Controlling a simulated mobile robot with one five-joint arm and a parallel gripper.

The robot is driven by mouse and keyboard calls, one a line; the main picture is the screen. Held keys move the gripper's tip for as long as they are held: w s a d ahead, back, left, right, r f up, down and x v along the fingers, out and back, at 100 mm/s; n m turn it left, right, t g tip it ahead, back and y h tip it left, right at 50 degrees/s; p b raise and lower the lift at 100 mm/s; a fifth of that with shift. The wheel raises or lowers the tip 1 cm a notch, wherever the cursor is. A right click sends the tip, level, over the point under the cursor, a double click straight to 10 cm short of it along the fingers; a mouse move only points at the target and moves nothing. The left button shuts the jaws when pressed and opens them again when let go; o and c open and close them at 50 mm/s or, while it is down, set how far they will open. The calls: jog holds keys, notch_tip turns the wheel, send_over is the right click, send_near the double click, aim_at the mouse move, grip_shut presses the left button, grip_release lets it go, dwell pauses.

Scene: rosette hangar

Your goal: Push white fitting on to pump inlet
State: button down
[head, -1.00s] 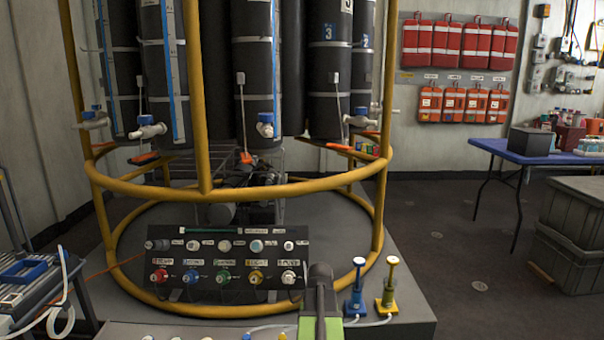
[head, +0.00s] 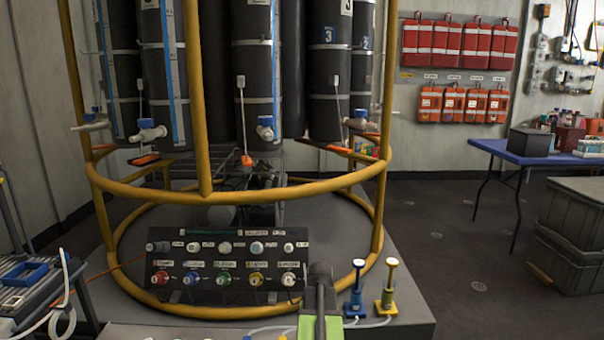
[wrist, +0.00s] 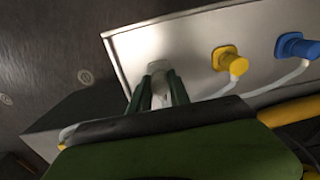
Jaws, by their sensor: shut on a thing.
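In the wrist view the white fitting (wrist: 159,101) sits between the two dark green fingers of my gripper (wrist: 162,88), which are shut on it. Its far end is close to a pale metal panel (wrist: 190,50), at a grey-white port piece (wrist: 158,68). I cannot tell whether the fitting is touching or seated, and the pump inlet itself is mostly hidden by the fingers. In the head view only my dark and green arm (head: 320,325) shows at the bottom; the gripper tips and fitting are out of sight.
On the panel, a yellow fitting (wrist: 226,59) and a blue fitting (wrist: 293,45) carry white tubes right of my gripper. A dark connector panel (head: 227,264) stands behind my arm.

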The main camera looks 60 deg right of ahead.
jog(key=shift+r+p, duration=2.15)
jog(key=shift+r, duration=0.15)
